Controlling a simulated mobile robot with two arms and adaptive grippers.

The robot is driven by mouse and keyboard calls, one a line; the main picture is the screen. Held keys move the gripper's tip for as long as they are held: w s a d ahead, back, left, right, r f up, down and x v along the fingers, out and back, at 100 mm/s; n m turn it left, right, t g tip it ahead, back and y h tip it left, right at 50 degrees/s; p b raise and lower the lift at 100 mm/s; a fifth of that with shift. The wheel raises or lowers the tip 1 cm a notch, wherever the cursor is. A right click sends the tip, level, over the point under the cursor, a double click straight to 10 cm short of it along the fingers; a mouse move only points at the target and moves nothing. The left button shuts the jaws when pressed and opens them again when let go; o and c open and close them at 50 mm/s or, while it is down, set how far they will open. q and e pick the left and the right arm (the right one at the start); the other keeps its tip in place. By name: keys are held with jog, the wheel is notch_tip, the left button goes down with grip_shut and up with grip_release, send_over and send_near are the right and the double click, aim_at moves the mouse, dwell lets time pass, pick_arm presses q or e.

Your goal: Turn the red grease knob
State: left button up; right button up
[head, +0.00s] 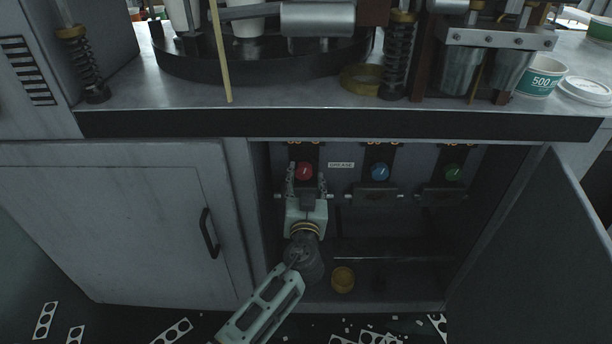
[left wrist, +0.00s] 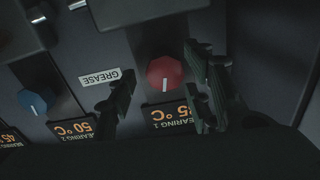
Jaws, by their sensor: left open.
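The red grease knob (head: 304,171) is on the dark panel inside the open cabinet, left of the GREASE label (head: 341,165). My left gripper (head: 306,182) is open in front of it, with one finger toward each side of the knob in the head view. In the left wrist view the red knob (left wrist: 165,73) shows a white pointer mark and lies beyond the fingertips of the left gripper (left wrist: 160,85). The fingers look apart from the knob, but the exact gap is hard to tell. My right gripper is not in view.
A blue knob (head: 380,172) and a green knob (head: 453,172) sit to the right on the same panel. The open cabinet door (head: 545,250) stands at the right. The countertop edge (head: 330,124) overhangs the opening. A brass-coloured ring or cup (head: 343,279) lies on the cabinet floor.

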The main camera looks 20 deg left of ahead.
pick_arm(q)
jog(key=shift+w+a, duration=0.2)
jog(key=shift+w, duration=0.5)
jog(key=c, duration=1.1)
